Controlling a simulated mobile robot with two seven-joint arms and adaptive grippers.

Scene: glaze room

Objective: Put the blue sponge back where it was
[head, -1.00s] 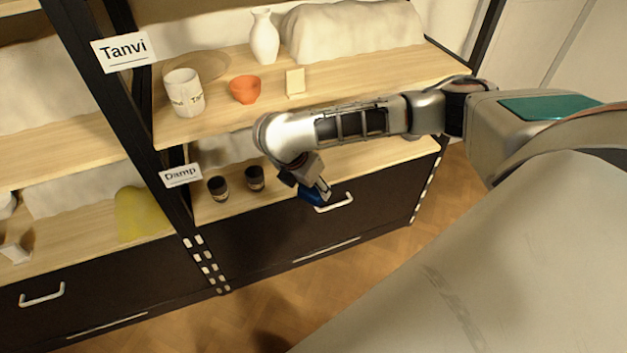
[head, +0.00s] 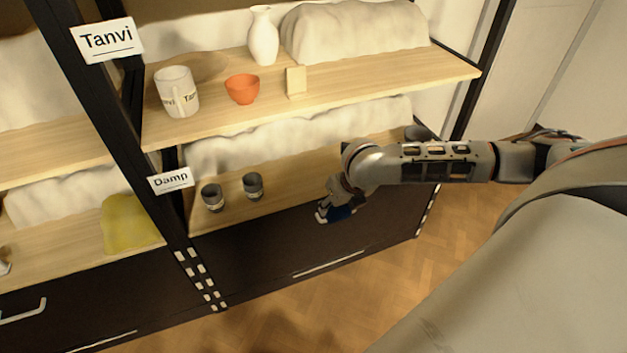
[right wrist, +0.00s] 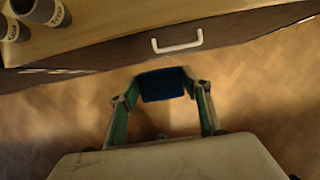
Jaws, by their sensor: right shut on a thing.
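The blue sponge (head: 340,213) is held in my right gripper (head: 334,207), in front of the dark drawer front below the lower shelf. In the right wrist view the blue sponge (right wrist: 163,85) sits between the two fingertips, above the floor and apart from the drawer. The right gripper is shut on it. The lower shelf (head: 290,196), with the "Damp" label (head: 171,180) at its left post, lies just behind and above the sponge. My left gripper is not in view.
Two dark cups (head: 212,197) with pale bands stand at the left of the lower shelf; its right part looks clear in front of the pale wrapped clay. The upper shelf holds a white mug (head: 177,92), an orange bowl (head: 242,89), a white vase (head: 263,37) and a small pale block (head: 296,81).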

